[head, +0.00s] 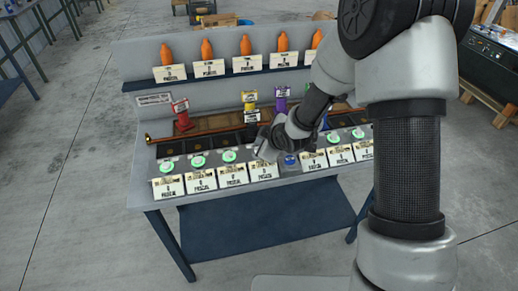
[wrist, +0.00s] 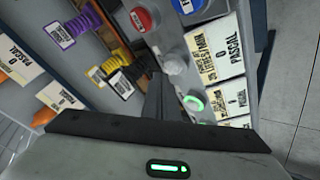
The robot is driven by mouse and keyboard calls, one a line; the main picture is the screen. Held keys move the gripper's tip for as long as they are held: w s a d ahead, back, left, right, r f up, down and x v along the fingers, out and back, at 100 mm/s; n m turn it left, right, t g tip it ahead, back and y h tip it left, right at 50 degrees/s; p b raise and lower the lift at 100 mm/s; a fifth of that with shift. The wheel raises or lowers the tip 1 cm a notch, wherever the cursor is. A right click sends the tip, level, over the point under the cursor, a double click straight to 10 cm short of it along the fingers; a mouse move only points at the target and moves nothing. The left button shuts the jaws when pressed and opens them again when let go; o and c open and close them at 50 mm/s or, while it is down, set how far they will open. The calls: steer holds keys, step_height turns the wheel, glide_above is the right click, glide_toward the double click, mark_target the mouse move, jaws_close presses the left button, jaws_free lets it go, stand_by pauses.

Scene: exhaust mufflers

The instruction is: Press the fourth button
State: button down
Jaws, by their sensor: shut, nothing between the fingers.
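A row of round buttons runs along the front of the bench panel. In the head view three lit green buttons show at the left, the third (head: 229,156) nearest my gripper. The fourth place, above the fourth white card (head: 263,171), is hidden by my gripper (head: 262,151). In the wrist view my dark fingers (wrist: 156,100) are shut and empty, beside a lit green button (wrist: 193,103). A pale, unlit round button (wrist: 174,62) stands just above that green one. I cannot tell whether the fingers touch a button.
A blue button (head: 291,160) lies just right of my gripper; a red button (wrist: 141,18) shows in the wrist view. Yellow (head: 249,101) and purple (head: 281,101) spring pieces stand behind. Orange bottle-shaped pieces (head: 245,45) line the back shelf. My arm covers the right side.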

steer(key=shift+r+p, duration=1.55)
steer(key=shift+r, duration=0.95)
